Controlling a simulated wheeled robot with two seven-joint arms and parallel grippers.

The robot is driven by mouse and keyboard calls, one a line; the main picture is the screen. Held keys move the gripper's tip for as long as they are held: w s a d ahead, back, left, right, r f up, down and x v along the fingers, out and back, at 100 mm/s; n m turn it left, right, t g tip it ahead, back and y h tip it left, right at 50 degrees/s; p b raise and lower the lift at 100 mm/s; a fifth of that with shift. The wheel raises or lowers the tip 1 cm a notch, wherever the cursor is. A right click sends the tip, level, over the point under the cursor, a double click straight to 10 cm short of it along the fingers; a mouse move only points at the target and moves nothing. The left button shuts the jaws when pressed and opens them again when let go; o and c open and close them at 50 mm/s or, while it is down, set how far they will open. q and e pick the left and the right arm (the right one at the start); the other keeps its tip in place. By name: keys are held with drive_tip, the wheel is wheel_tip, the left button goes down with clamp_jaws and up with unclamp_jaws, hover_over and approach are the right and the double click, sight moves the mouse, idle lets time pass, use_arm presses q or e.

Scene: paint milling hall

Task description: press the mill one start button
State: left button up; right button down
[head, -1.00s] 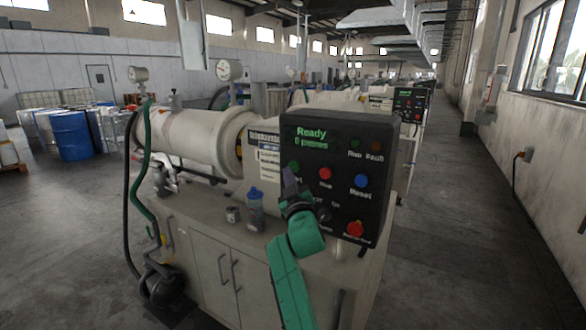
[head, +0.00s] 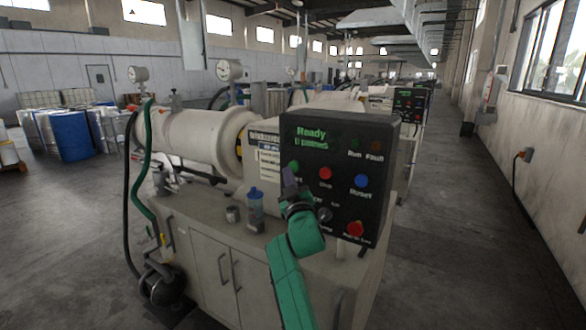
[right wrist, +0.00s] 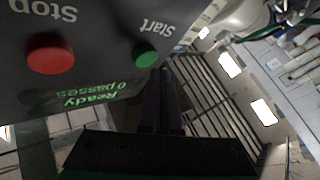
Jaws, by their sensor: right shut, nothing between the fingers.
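The mill's black control panel (head: 340,140) stands upright on the bench, its display reading "Ready" with a passes line. The green start button (head: 293,166) is at its left; it also shows in the right wrist view, labelled "Start" (right wrist: 146,54). The red stop button (head: 325,173) sits to its right and also shows in the right wrist view (right wrist: 50,54). My right gripper (head: 289,181) is shut and empty, its tips just below the green button in the head view. In the right wrist view the fingers (right wrist: 162,75) end close beside it; I cannot tell whether they touch. My left gripper is out of view.
The panel also carries a blue reset button (head: 361,181), a dark knob (head: 325,214) and a red mushroom button (head: 355,229). A blue-capped bottle (head: 256,212) stands on the bench left of my arm. The aisle to the right is clear.

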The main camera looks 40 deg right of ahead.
idle(0.3)
drive_tip(key=shift+w+d, duration=0.1)
drive_tip(key=shift+d, duration=0.35)
drive_tip(key=shift+w+d, duration=0.1)
drive_tip(key=shift+d, duration=0.35)
idle(0.6)
drive_tip(key=shift+a, duration=0.1)
drive_tip(key=shift+s+a, duration=0.25)
drive_tip(key=shift+a, duration=0.5)
drive_tip(key=a, duration=0.2)
drive_tip(key=s+a, duration=0.1)
drive_tip(key=a, duration=0.1)
drive_tip(key=shift+s+a+b, duration=0.2)
drive_tip(key=shift+a+b, duration=0.1)
drive_tip(key=shift+a, duration=0.1)
